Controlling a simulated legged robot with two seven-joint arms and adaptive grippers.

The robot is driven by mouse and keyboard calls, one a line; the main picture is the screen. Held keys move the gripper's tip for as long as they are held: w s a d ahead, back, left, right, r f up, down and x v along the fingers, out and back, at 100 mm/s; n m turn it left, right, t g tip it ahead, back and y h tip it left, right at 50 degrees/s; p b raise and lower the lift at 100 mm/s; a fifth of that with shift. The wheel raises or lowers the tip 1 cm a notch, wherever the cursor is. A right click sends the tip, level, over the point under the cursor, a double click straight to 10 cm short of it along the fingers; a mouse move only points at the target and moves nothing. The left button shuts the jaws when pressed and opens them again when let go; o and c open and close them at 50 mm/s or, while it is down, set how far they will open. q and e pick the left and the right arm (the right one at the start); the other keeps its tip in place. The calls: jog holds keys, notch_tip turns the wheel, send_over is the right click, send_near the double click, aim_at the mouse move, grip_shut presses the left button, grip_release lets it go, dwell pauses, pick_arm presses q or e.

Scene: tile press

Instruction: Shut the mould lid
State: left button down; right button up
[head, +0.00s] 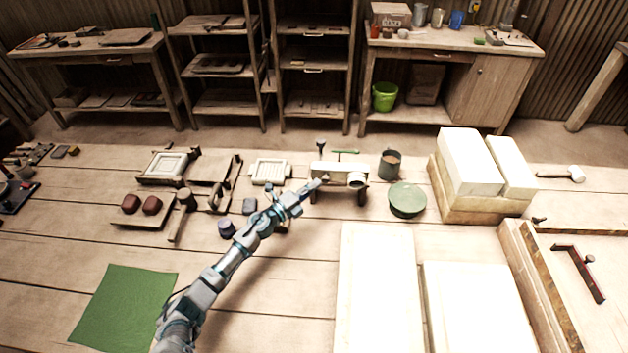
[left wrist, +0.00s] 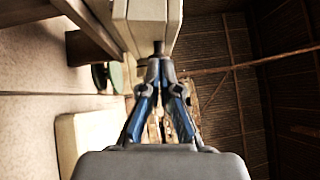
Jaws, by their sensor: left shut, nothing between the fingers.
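My right gripper is out of view.
A green round-topped stand (head: 407,198) and a dark pot (head: 390,163) are right of the press. A white grid piece (head: 270,171) and a framed tile (head: 165,166) lie left. Large pale blocks (head: 378,290) fill the front right. A green cloth (head: 123,306) lies front left.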

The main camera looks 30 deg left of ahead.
pick_arm(q)
jog(key=shift+w+a, duration=0.5)
jog(key=shift+w, duration=0.35)
jog(key=shift+w+a, duration=0.3)
jog(key=shift+a, duration=0.05)
jog(key=shift+r, duration=0.1)
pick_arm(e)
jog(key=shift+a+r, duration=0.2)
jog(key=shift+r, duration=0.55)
pick_arm(q)
jog(key=shift+d+r, duration=0.1)
jog(key=shift+d, duration=0.1)
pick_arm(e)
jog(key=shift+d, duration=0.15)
